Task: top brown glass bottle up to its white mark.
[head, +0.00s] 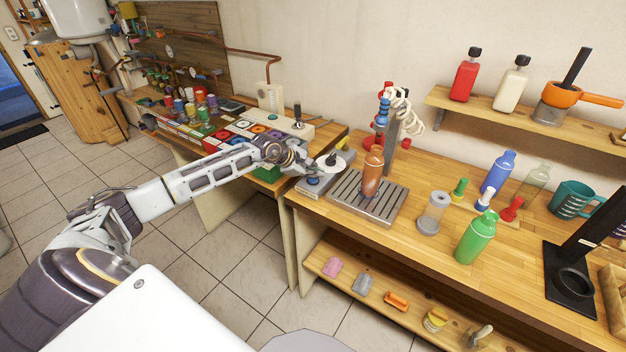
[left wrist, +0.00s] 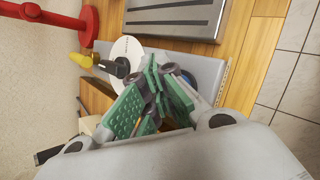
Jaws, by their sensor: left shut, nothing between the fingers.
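The brown glass bottle (head: 373,172) stands upright on a slotted metal drip tray (head: 346,203), beside a grey post with a coiled white hose (head: 401,112) and red and blue fittings. I cannot make out its white mark or the level inside. My left gripper (head: 312,168) is shut and empty, at a white round dial plate (head: 341,161) with a dark knob on a grey base left of the tray. In the left wrist view the green-padded fingertips (left wrist: 154,70) are together beside the white plate (left wrist: 125,50) and the dark knob (left wrist: 114,68); contact is unclear.
A teal jug (head: 575,199) is farther right. A wall shelf (head: 440,97) holds bottles and an orange pan.

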